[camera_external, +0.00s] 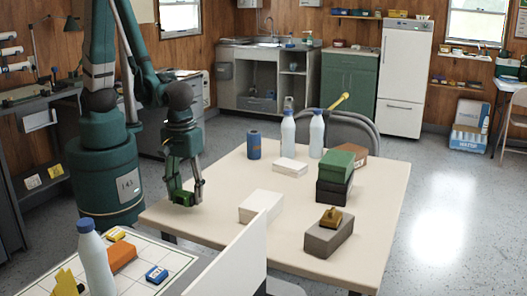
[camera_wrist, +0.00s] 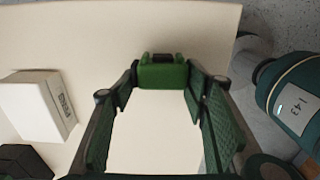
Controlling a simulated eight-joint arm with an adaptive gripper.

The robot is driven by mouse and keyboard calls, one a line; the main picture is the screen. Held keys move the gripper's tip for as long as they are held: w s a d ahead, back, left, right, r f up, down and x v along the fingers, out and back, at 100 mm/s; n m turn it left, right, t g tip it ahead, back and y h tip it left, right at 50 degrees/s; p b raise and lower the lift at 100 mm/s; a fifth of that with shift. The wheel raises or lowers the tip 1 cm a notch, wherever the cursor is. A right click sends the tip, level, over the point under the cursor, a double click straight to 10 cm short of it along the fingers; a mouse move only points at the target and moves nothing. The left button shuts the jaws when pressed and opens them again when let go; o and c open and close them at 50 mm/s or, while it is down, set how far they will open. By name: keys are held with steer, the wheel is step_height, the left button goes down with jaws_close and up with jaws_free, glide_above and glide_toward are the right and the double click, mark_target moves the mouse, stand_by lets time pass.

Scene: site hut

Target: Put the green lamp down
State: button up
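The green lamp (camera_wrist: 163,75) is a small green block with a dark part on top. In the wrist view it sits between the fingertips of my gripper (camera_wrist: 163,78), which touch it on both sides. In the external view my gripper (camera_external: 184,194) points down at the left end of the beige table (camera_external: 225,190), with the green lamp (camera_external: 180,197) at its tips. The lamp is low, at or just above the tabletop; I cannot tell if it touches. Part of it is hidden by the fingers.
A white box (camera_external: 261,206) lies right of my gripper; it also shows in the wrist view (camera_wrist: 38,105). Tabletop around the gripper is clear.

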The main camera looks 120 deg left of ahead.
mark_target(186, 191)
steer(key=shift+f, duration=1.1)
steer(key=shift+f+b, duration=0.2)
steer(key=shift+b, duration=0.25)
steer(key=o, duration=0.5)
steer(key=shift+r, duration=0.1)
steer(key=shift+o, duration=0.2)
steer(key=shift+r+p, duration=0.2)
steer(key=shift+p, duration=0.1)
steer(key=shift+r+p, duration=1.7)
steer(key=shift+r, duration=4.25)
